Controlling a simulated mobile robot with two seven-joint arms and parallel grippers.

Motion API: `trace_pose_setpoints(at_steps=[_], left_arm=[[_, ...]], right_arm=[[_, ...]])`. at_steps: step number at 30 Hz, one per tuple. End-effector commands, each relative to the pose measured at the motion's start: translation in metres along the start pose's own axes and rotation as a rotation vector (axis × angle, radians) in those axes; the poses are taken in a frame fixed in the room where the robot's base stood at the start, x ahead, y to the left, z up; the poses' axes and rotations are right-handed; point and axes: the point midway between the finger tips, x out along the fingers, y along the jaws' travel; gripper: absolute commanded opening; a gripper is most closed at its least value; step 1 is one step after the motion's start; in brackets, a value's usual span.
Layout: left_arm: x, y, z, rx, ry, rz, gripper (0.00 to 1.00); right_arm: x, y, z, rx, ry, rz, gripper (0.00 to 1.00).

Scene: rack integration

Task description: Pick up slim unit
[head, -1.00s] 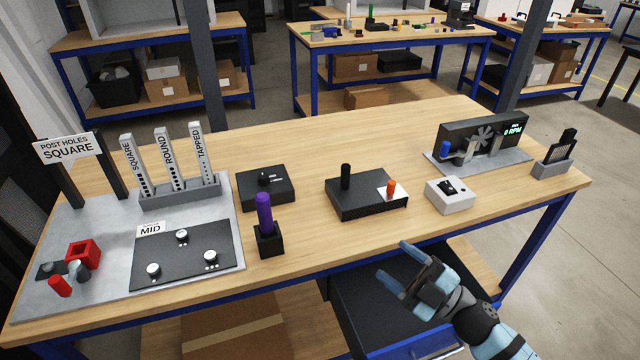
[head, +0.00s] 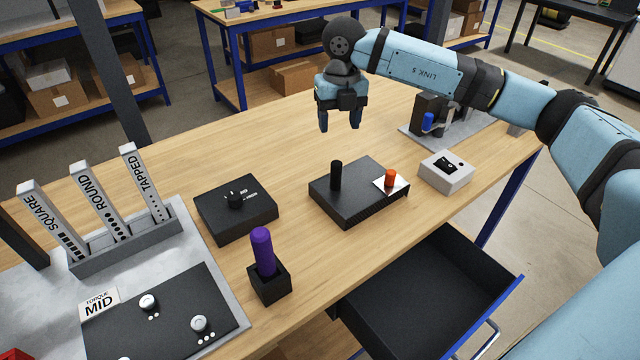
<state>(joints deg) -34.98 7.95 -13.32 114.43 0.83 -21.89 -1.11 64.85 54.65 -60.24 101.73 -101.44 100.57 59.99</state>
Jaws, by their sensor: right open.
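No label names the slim unit, and I cannot tell for sure which box it is. A flat black unit (head: 368,206) with an upright black post (head: 336,175) and an orange knob (head: 390,178) on a white patch lies mid-table. A second low black box (head: 250,216) with a dial on top lies left of it. My right gripper (head: 339,120) points down with its fingers apart and empty. In the picture it is just above the flat unit's back edge, apart from it. My left gripper is out of view.
A purple-handled tool stands in a black holder (head: 270,284) near the front edge. A small white box (head: 446,173) lies right of the flat unit. Labelled bars stand in a grey rack (head: 125,246) at left. An open black drawer (head: 430,290) juts out below the table front.

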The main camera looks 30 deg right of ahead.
Motion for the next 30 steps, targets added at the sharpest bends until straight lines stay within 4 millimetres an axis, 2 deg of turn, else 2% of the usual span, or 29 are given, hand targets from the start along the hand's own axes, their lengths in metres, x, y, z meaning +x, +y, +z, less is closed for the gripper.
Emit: trace_pose_setpoints(at_steps=[4, 13, 22, 30], left_arm=[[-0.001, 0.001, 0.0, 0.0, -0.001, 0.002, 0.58], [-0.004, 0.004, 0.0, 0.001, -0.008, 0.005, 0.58], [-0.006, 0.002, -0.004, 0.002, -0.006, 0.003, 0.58], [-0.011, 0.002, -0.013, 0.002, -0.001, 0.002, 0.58]], right_arm=[[0.011, -0.007, 0.003, 0.016, -0.008, -0.026, 0.59], [0.067, -0.006, 0.003, 0.012, -0.006, -0.022, 0.59], [0.092, -0.005, 0.004, 0.011, -0.006, -0.021, 0.59], [0.13, -0.002, 0.006, 0.011, -0.007, -0.02, 0.59]])
